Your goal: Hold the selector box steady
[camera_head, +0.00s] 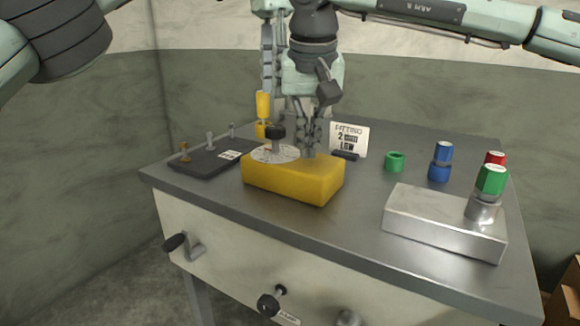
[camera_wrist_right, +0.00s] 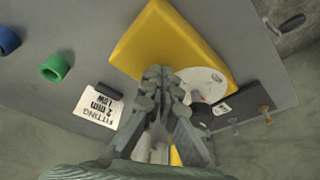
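The selector box is a yellow block (camera_head: 292,182) with a white dial disc (camera_head: 268,153) and a black knob (camera_head: 275,132) on top. It lies flat on the table and also fills the upper middle of the right wrist view (camera_wrist_right: 160,38). My right gripper (camera_head: 311,152) points down at the box's top beside the dial. Its fingertips look closed together there in the right wrist view (camera_wrist_right: 155,74); whether they touch the box is hard to tell. My left gripper (camera_head: 268,75) is behind, above a yellow handle-like piece (camera_head: 263,105); its fingers are partly hidden.
A dark tray with pegs (camera_head: 205,158) lies left of the box. A card reading FITTING 2 mm LOW (camera_head: 348,139) stands behind it.

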